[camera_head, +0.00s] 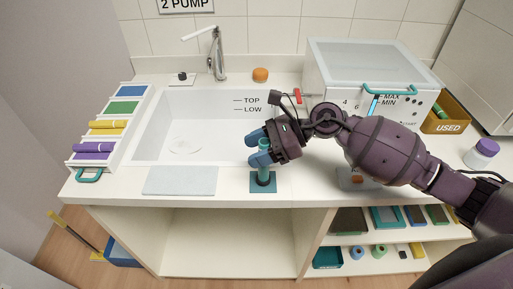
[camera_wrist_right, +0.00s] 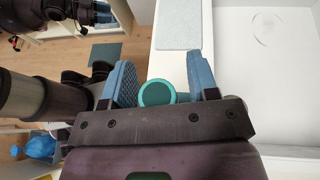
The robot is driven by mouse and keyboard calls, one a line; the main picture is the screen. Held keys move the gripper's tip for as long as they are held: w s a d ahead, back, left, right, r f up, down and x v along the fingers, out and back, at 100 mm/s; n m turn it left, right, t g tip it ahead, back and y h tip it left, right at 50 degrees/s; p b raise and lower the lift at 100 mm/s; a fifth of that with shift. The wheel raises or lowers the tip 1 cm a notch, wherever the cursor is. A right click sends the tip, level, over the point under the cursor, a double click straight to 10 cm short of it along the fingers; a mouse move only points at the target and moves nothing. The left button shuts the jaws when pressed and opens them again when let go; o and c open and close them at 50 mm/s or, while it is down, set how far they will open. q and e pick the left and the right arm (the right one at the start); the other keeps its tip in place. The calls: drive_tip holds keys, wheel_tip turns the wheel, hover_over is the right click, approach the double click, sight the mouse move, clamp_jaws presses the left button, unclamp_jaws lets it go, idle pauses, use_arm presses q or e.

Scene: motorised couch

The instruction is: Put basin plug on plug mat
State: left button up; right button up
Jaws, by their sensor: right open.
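The basin plug (camera_head: 263,178) has a tall teal handle and a dark base. It stands upright on the small teal plug mat (camera_head: 256,189) at the counter's front edge, in front of the sink. My right gripper (camera_head: 262,147) is open, its blue fingers on either side of the upper handle. In the right wrist view the plug's round teal top (camera_wrist_right: 156,93) lies between the fingers, with a clear gap to the right finger. The mat is hidden there. What seems to be my left gripper (camera_wrist_right: 95,12) shows at that view's top left; its jaws are unclear.
The empty white sink (camera_head: 185,145) with its tap (camera_head: 218,55) lies behind and left. A grey mat (camera_head: 180,181) lies left of the plug mat. A lidded white box (camera_head: 372,62) stands at the back right. Coloured rolls in a rack (camera_head: 108,126) are at the left.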

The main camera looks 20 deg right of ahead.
drive_tip(key=b+v, duration=0.1)
drive_tip(key=v, duration=1.1)
drive_tip(key=shift+b, duration=0.3)
drive_tip(key=shift+s, duration=0.1)
